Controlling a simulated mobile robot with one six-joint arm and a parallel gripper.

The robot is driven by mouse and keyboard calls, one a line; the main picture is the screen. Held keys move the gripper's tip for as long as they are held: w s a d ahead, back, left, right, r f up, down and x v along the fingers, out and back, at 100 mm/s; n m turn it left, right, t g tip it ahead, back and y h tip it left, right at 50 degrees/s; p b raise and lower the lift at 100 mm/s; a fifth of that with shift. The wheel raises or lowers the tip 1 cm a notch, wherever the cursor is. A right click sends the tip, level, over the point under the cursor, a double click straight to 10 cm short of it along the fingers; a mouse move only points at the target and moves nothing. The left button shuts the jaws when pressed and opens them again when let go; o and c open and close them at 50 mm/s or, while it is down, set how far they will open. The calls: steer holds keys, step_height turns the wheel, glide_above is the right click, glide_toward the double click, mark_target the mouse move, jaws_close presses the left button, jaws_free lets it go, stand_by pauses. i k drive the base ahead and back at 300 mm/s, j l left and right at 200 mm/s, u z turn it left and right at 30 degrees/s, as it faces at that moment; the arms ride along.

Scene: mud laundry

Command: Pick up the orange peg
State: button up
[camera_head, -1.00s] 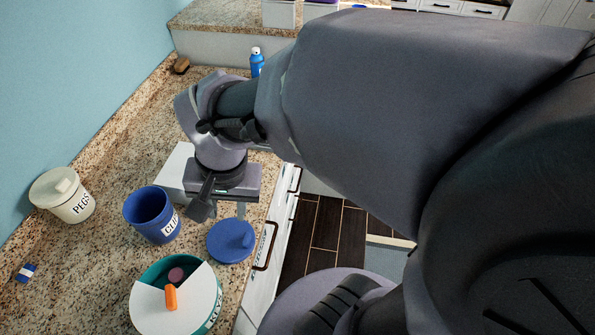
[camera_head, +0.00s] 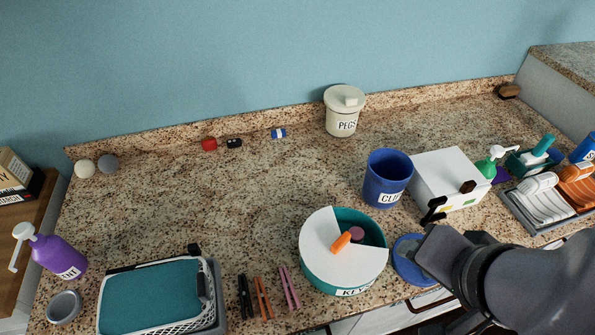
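The orange peg (camera_head: 264,297) lies on the speckled counter near its front edge, between a black peg (camera_head: 245,296) and a pink peg (camera_head: 289,288). My gripper (camera_head: 428,246) is at the lower right, in front of the white box and over or near the blue lid. It is well to the right of the orange peg, with the teal tub between them. Its fingers cannot be made out clearly, and nothing is seen held.
A teal tub (camera_head: 325,277) with a half-open white lid and orange handle stands right of the pegs. A basket (camera_head: 211,319) with teal cloth is to their left. A blue cup (camera_head: 388,178), white box (camera_head: 446,170) and PEGS jar (camera_head: 343,117) stand behind. The mid-left counter is clear.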

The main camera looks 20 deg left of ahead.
mark_target(263, 295)
steer(key=u, duration=1.8)
